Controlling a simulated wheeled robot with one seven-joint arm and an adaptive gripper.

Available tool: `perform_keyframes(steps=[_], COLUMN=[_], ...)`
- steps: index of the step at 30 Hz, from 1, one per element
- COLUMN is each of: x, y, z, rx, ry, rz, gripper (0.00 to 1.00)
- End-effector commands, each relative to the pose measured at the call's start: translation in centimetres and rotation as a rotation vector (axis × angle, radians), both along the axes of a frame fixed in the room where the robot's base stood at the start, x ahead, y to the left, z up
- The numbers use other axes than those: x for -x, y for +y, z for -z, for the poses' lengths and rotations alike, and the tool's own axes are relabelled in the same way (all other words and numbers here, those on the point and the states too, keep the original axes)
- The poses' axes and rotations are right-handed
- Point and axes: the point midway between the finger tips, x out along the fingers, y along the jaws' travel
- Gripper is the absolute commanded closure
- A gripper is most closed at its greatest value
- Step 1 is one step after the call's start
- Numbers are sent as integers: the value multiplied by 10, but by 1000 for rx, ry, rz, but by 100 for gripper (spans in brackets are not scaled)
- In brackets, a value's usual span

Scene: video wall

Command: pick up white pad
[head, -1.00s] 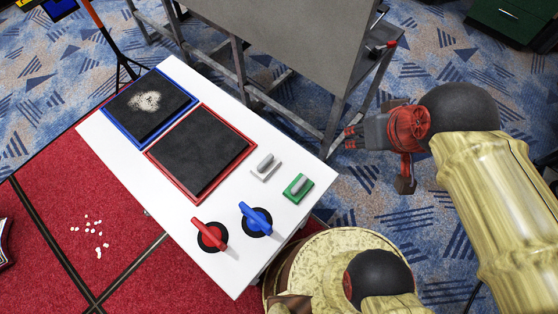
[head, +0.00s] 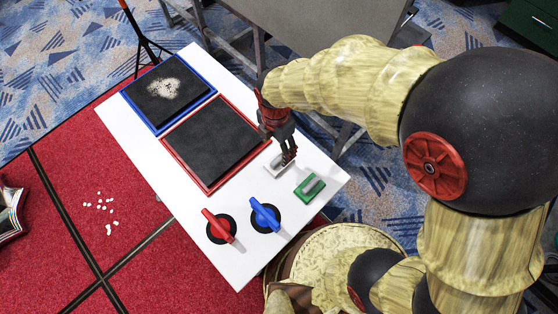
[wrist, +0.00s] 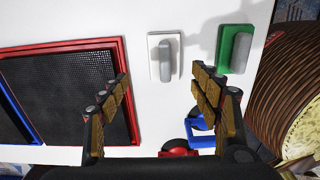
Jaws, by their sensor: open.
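The white pad (wrist: 153,57) is a small flat block with a grey handle on top. It lies on the white table between the red-framed dark panel and the green pad. In the head view the white pad (head: 273,167) is partly hidden behind my gripper. My gripper (head: 290,160) points down over it with its fingers apart. In the wrist view my gripper (wrist: 162,80) is open and empty, and the white pad shows between and beyond the fingertips, apart from them.
A green pad (head: 309,187) with a grey handle lies right beside the white pad. Red (head: 218,226) and blue (head: 264,214) knobs stand nearby. A red-framed panel (head: 210,140) and a blue-framed panel (head: 168,92) lie on the white table (head: 185,205). A grey board stands behind.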

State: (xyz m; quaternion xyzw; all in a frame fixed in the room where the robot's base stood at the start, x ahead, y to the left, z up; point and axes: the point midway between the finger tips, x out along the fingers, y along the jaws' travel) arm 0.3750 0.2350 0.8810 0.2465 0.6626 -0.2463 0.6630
Motion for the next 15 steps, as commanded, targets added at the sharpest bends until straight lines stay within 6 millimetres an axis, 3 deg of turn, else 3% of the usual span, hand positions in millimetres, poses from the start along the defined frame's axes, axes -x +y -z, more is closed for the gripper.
perform_keyframes(steps=[15], x=[4], y=[-8], z=[56], rx=[2], ry=[3], rz=[-5], gripper=[36])
